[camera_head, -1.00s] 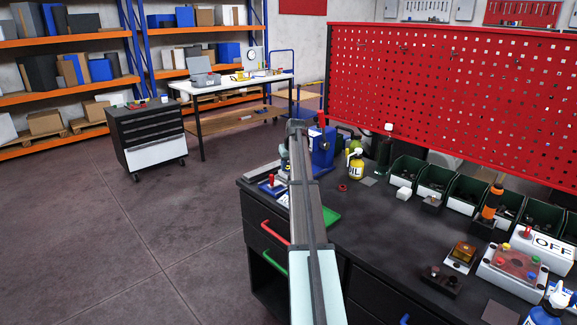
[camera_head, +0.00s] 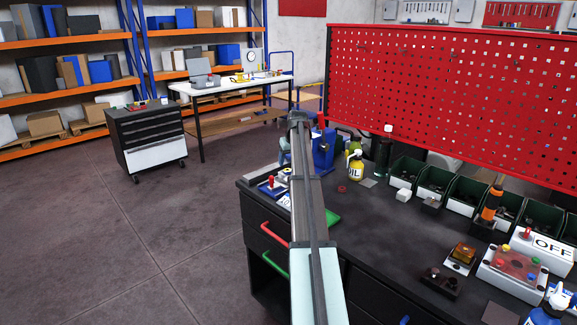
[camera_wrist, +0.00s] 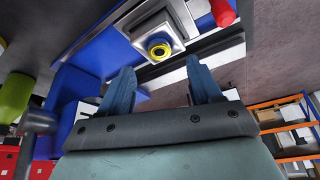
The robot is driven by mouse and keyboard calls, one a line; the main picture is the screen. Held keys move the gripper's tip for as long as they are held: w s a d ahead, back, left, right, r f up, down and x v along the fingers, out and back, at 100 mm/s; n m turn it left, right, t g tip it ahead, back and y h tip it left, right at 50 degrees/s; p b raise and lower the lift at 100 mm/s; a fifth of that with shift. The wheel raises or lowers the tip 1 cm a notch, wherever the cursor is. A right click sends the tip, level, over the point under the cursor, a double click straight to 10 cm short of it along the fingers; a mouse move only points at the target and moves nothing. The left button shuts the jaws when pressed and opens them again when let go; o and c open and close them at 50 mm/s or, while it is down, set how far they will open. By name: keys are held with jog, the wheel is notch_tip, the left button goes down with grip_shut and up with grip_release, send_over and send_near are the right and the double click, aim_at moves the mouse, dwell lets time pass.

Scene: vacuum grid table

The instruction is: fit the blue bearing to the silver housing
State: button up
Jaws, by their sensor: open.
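In the wrist view, my gripper (camera_wrist: 162,86) is open, with its two bluish fingers apart and nothing between them. Just beyond the fingertips is a silver square housing (camera_wrist: 178,20). A round part with a yellow ring and a dark blue-grey centre (camera_wrist: 159,48) sits at the housing. I cannot tell whether this is the blue bearing, or how it is seated. In the head view, the housing (camera_head: 284,175) shows small at the bench's left end, beside my arm. I cannot make out a separate blue bearing.
The housing stands on a blue tray (camera_head: 267,190) with a red-topped part (camera_head: 271,181). A blue machine (camera_head: 323,150) and a yellow oil bottle (camera_head: 355,166) stand behind and right of my arm. Green bins (camera_head: 435,182) line the back. The bench middle is fairly clear.

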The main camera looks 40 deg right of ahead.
jog(key=v, duration=0.9)
jog(key=shift+r, duration=0.15)
